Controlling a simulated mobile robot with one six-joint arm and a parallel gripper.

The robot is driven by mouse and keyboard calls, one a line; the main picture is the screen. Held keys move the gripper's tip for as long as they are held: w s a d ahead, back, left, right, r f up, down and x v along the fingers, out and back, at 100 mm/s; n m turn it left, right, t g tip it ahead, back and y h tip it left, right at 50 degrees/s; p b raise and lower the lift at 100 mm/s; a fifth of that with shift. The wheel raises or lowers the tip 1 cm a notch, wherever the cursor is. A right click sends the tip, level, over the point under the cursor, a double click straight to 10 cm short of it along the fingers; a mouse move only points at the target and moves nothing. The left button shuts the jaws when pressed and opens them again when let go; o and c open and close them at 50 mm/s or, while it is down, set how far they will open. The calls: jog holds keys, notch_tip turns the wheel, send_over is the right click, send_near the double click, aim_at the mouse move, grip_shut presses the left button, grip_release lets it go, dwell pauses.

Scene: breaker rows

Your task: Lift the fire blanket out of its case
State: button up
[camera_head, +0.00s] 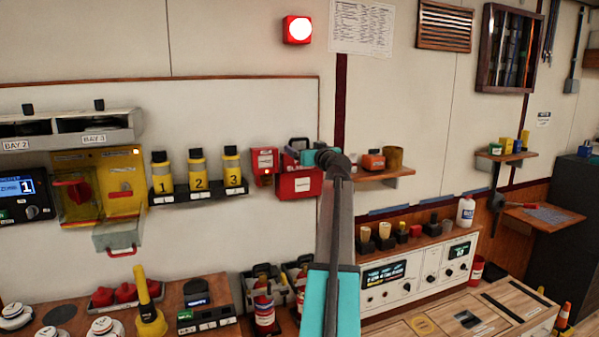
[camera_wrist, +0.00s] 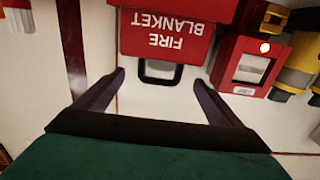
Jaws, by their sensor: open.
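The red fire blanket case (camera_head: 300,184) is on the wall right of the black-yellow cylinders. In the wrist view it appears upside down as a red panel (camera_wrist: 165,38) lettered FIRE BLANKET, with a wider red part at the picture's top edge. A black-framed loop (camera_wrist: 160,73) sticks out from the lettered end. My gripper (camera_wrist: 158,78) is open, with one finger on each side of the loop and no visible contact. In the head view my gripper (camera_head: 303,153) is at the case's top, partly covering it. Whether any blanket is out of the case cannot be told.
A small red box with a white face (camera_head: 264,162) is close to the case's left; it also shows in the wrist view (camera_wrist: 248,66). Yellow cylinders (camera_head: 198,173) stand farther left. A wooden shelf (camera_head: 384,173) is close on the right.

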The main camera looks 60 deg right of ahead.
jog(key=p+x, duration=0.1)
jog(key=x, duration=0.3)
jog(key=shift+r, duration=0.1)
jog(key=shift+c, duration=0.5)
jog(key=shift+s, duration=0.1)
jog(key=c, duration=2)
